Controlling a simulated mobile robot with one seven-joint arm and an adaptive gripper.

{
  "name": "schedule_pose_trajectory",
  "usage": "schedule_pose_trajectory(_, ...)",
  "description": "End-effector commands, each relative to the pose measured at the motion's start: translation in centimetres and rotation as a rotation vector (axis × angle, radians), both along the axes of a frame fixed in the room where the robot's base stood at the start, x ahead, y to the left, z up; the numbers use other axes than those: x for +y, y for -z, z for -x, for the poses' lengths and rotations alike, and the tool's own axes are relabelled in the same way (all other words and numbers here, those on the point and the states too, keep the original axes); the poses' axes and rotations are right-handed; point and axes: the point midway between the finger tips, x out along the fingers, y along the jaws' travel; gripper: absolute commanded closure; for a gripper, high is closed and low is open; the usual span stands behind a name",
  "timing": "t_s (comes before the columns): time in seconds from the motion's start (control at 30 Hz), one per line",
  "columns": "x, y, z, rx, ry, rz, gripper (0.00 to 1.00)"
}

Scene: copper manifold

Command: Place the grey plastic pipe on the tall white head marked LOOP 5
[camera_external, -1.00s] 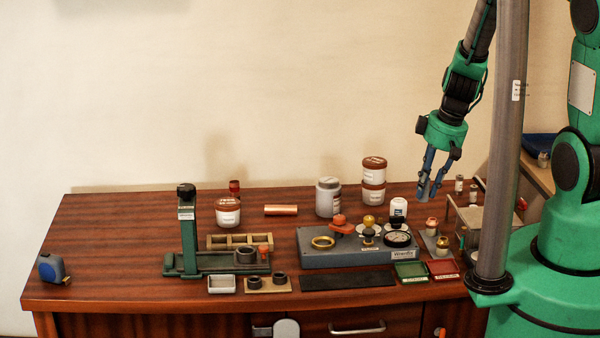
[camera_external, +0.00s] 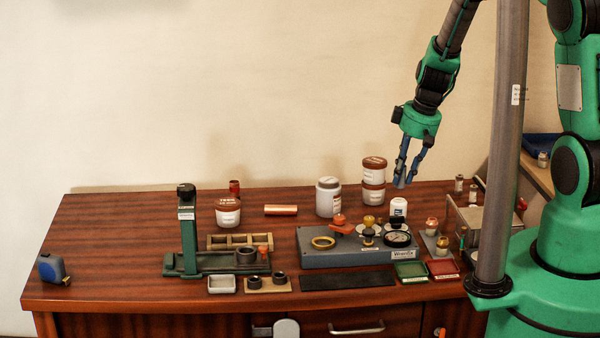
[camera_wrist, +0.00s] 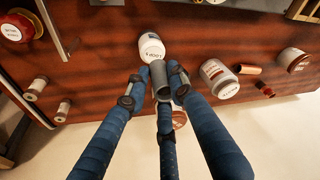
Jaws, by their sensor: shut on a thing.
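My gripper (camera_external: 406,175) is shut on the grey plastic pipe (camera_wrist: 159,76), a short hollow grey tube between the blue fingertips (camera_wrist: 156,90) in the wrist view. The pipe is hard to make out between the fingers in the external view. The tall white head (camera_external: 398,207) stands behind the right end of the grey gauge block, just below my gripper in the picture. In the wrist view, the white head (camera_wrist: 151,46) shows its LOOP 5 lettering, with the pipe just below it in the picture. The pipe is in the air, apart from the head as far as I can tell.
Stacked white jars with brown lids (camera_external: 374,178) and a grey-lidded jar (camera_external: 328,200) stand left of the head. The gauge block (camera_external: 345,255) lies in front. Small fittings (camera_external: 442,245) and a metal box (camera_external: 485,220) are to the right.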

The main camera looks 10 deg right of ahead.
Motion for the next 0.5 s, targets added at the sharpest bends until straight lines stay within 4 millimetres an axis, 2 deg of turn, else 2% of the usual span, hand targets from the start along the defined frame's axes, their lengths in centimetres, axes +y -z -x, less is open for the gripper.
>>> schedule_pose_trajectory(0.37, 0.0, 0.1, -0.1, 0.0, 0.0, 0.0, 0.93)
schedule_pose_trajectory(0.5, 0.0, 1.1, -0.1, 0.0, 0.001, 0.0, 0.93)
